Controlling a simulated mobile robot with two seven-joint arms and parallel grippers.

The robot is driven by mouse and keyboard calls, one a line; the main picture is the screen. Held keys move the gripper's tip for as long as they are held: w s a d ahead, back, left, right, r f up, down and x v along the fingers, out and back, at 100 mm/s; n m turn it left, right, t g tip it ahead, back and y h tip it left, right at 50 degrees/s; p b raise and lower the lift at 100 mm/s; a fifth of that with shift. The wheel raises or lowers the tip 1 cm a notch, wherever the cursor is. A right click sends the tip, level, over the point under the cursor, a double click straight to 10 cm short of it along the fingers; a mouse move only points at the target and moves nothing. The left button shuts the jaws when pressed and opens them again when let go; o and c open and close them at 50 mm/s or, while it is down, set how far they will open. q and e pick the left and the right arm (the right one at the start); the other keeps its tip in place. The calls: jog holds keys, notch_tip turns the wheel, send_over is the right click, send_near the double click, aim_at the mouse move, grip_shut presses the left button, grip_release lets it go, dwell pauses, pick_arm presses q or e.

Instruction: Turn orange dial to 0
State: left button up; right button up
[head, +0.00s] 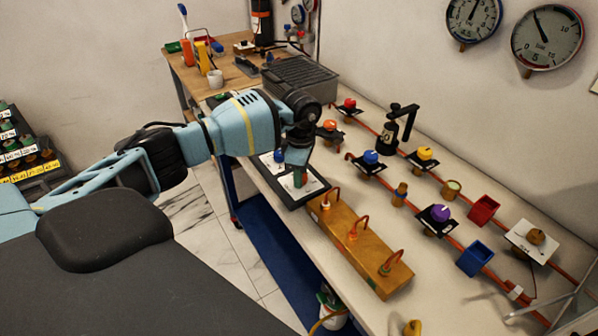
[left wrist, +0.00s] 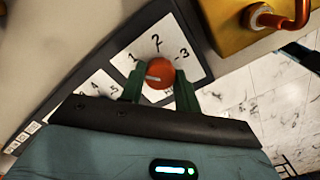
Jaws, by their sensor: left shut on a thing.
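The orange dial (left wrist: 160,73) sits on a white card marked 1, 2 and 3 in the left wrist view. Its pale pointer mark faces left, below the 1; any number there is hidden by a green finger. My left gripper (left wrist: 160,84) has a finger on each side of the dial and is shut on it. In the head view my left gripper (head: 298,179) reaches down onto the dark-framed dial panel (head: 318,193) at the table's front edge, and covers the dial. My right gripper is not in view.
A yellow-brown block (head: 345,233) with several orange hooks stands right beside the panel. Behind are another orange knob (head: 329,125), a blue knob (head: 371,156), a purple knob (head: 440,212) and a black stand (head: 400,125). Red (head: 482,210) and blue (head: 474,258) bins stand to the right.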

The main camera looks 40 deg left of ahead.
pick_arm(q)
jog(key=shift+r+n, duration=0.2)
jog(key=shift+n, duration=0.8)
jog(key=n+p, duration=0.1)
jog(key=n, duration=0.3)
jog(key=shift+p, duration=0.35)
jog(key=shift+n+p, duration=0.4)
jog(key=shift+n, duration=1.4)
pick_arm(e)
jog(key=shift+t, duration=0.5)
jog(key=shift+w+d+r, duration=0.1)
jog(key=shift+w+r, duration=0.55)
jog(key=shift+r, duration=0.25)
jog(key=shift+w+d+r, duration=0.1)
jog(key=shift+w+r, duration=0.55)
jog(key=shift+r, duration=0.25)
pick_arm(q)
jog(key=shift+f, duration=0.1)
jog(key=o, duration=1)
